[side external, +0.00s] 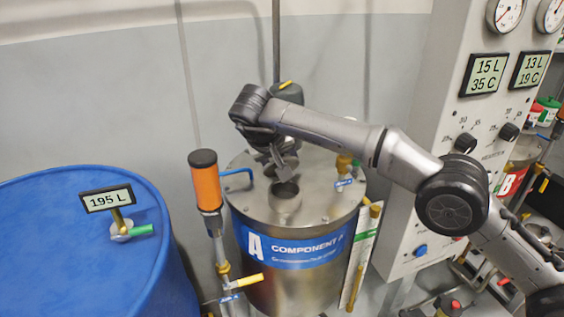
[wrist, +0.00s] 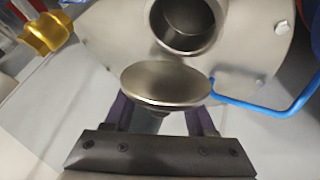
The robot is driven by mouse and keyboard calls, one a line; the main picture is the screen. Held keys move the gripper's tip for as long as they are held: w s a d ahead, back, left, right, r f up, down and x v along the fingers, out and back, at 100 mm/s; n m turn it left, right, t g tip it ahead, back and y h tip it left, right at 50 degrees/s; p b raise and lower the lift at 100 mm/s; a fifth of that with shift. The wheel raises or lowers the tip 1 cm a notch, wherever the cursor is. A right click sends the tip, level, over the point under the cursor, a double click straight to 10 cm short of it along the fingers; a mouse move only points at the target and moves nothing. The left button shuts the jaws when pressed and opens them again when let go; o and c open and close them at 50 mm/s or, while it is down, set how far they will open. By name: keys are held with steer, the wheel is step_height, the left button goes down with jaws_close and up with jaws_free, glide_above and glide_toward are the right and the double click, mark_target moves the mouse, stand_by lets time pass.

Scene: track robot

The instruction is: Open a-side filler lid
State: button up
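The A-side tank (side external: 295,245) is a steel drum with a blue "A COMPONENT" band. Its round filler neck (side external: 287,203) stands uncovered on the tank top with a dark opening; the wrist view shows it too (wrist: 185,25). The filler lid (wrist: 165,84) is a shiny metal disc held off the neck, tilted, with its face towards the opening. In the side view the lid (side external: 284,172) is just above the neck, partly hidden by my gripper. My gripper (wrist: 160,118) has its fingers on either side of the lid's back, where its handle is mostly hidden, and appears shut on it.
A blue handle (side external: 238,176) and a brass fitting (side external: 344,162) rise from the tank top. An orange cylinder (side external: 206,185) stands at the tank's left, with a blue drum (side external: 70,250) beyond. A gauge panel (side external: 455,110) stands at the right, behind my arm.

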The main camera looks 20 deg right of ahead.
steer(key=v, duration=0.5)
steer(key=s+a, duration=0.7)
steer(key=s, duration=0.2)
steer(key=shift+a, duration=0.4)
steer(key=shift+s, duration=0.1)
